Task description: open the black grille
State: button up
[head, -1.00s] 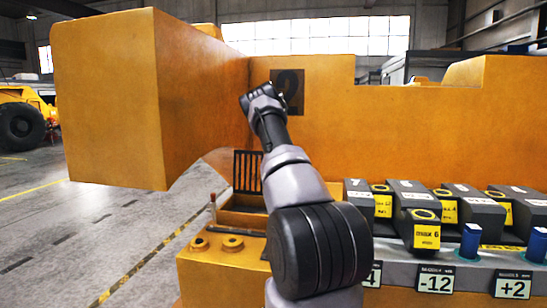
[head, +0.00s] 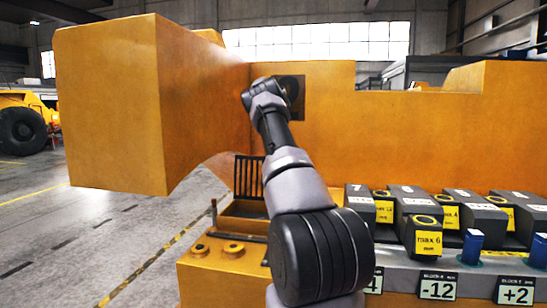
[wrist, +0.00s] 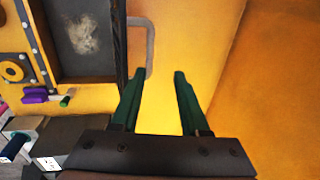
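The black grille (head: 248,176) shows in the head view as a small upright panel of dark vertical bars. It stands at the back of the orange ledge, just left of my arm, which hides its right side. In the wrist view a thin black edge (wrist: 120,45) with a grey bent handle (wrist: 150,45) runs beside a dark recess; this may be the grille seen edge-on. My gripper (wrist: 158,75) is open, with two green fingers apart and nothing between them. The handle lies just beyond the left fingertip. In the head view my arm hides the fingers.
A large orange block (head: 110,105) juts out at left. Dark weight blocks (head: 415,212) with yellow tags and blue handles (head: 472,245) line the right. The wrist view shows a purple-and-green tool (wrist: 40,96) and orange walls close by. Open floor (head: 70,235) lies at left.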

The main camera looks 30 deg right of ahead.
jog(key=shift+s+a+r, duration=0.15)
jog(key=shift+r, duration=0.65)
jog(key=shift+s+a+r, duration=0.1)
jog(key=shift+r, duration=0.65)
jog(key=shift+s, duration=0.1)
